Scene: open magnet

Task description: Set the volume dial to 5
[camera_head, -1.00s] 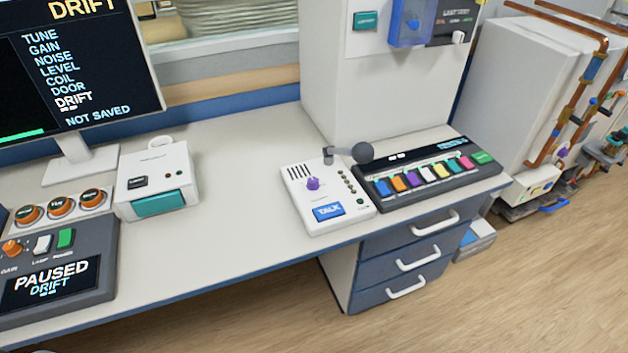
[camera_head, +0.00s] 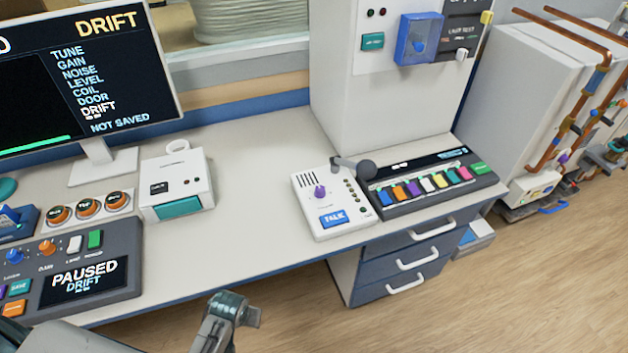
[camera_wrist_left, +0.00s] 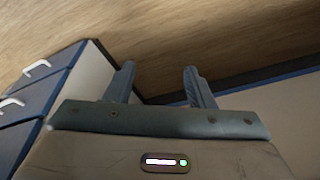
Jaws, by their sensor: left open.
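The likely volume dial is a small purple knob (camera_head: 320,191) on the white intercom box (camera_head: 345,229), which has a speaker grille, a blue TALK button (camera_head: 333,218) and a grey microphone. The knob's marks are too small to read. My left gripper (camera_head: 236,310) is low at the front of the desk in the head view, below and left of the intercom and apart from it. In the left wrist view its two fingers (camera_wrist_left: 160,85) are spread and empty, with floor and drawers beyond. My right gripper is not in view.
A keyed panel (camera_head: 432,187) with coloured buttons stands right of the intercom. A white box (camera_head: 176,178) with a teal front and a control console (camera_head: 85,265) stand to the left. The desk (camera_head: 255,205) is clear between the white box and the intercom. Drawers (camera_head: 405,262) are below.

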